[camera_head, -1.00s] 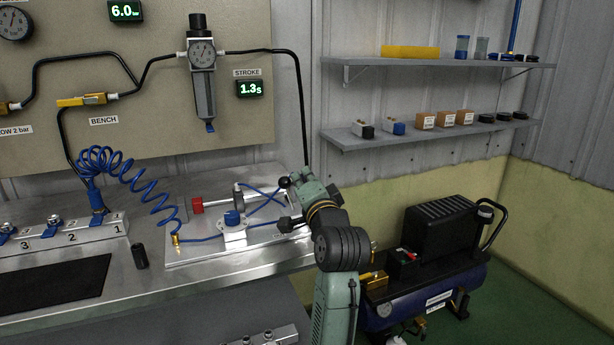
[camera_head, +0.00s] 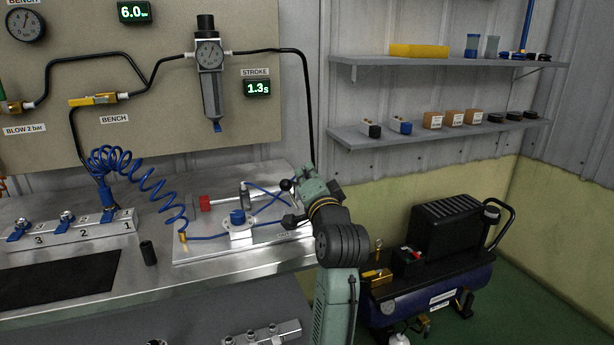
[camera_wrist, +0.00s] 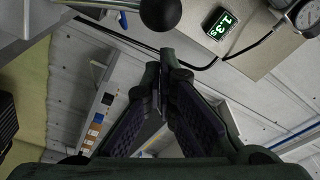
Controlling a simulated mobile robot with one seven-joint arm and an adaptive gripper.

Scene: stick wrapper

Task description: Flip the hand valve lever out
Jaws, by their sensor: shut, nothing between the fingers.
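A black ball knob (camera_head: 286,184), which looks like the hand valve lever's end, stands above the right part of the metal plate (camera_head: 200,254) on the bench. In the wrist view a large black ball (camera_wrist: 160,12) on a silver rod sits at the top edge, just beyond my fingertips. My gripper (camera_wrist: 166,68) is shut and empty, its two dark fingers meeting below the ball with a small apparent gap. In the head view my teal wrist hides most of the fingers and the lever's base.
A compressor (camera_head: 440,280) stands on the floor at right, below two shelves (camera_head: 440,131).

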